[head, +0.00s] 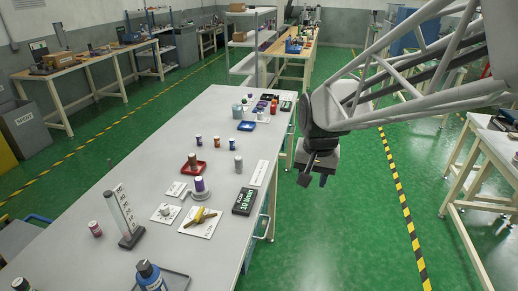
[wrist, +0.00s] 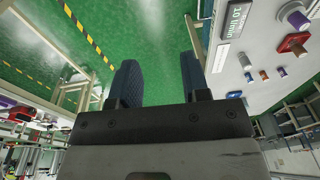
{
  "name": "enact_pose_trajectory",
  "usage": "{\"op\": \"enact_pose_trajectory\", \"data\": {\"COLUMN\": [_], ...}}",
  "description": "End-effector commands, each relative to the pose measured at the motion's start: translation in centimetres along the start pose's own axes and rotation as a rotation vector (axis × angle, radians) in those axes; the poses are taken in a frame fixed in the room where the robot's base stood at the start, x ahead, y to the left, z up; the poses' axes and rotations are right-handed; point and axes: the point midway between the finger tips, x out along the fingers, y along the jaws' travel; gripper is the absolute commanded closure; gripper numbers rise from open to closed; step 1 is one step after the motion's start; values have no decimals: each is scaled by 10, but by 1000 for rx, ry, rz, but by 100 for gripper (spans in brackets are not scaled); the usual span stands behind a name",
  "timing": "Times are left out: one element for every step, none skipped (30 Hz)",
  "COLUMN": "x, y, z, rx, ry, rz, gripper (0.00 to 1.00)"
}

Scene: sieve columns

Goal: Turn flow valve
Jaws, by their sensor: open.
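The flow valve is likely the yellow handle (head: 202,216) on a white plate (head: 196,230) on the long grey table. A black flow display (head: 244,201) stands to the right of the plate; in the wrist view the same display (wrist: 236,20) reads 10 l/min. My gripper (head: 314,181) is in the air beyond the table's right edge, right of and apart from the valve. Its two dark fingers are spread with nothing between them in the wrist view (wrist: 158,72). I cannot make out the yellow handle in the wrist view.
A small dial plate (head: 165,213) lies left of the valve, near a tall grey scale post (head: 126,215). Behind are a purple-topped cylinder (head: 200,188) on a round base and a red tray (head: 194,167).

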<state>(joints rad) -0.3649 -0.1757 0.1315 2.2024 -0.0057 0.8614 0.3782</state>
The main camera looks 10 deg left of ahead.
Motion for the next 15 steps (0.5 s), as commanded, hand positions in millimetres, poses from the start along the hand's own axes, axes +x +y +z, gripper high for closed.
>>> {"op": "enact_pose_trajectory", "data": {"x": [7,11,15,19,23,28,32,36,42,46,50,56,60,65,71], "y": [-14,-21,-31,-38,-46,-56,-64,-72,-82,-90,-98,-109,-117,-126,-136], "z": [-7,-10,-15,-18,-21,-25,-28,-30,-33,-36,-38,-40,-43,-44,-46], "rx": [-4,-5,-4,-4,-6,-5,-5,-6,-6,-5,-7,-6,-6,-8,-7], "ry": [-8,-11,-14,-18,-20,-24,-27,-30,-34,-37,-41,-44,-47,-50,-54], "rz": [1,1,0,1,1,1,1,1,2,2,3,4,5,5,6], "gripper": [57,57,57,57,57,57,57,57,57,57,57,57,57,57,57]}}
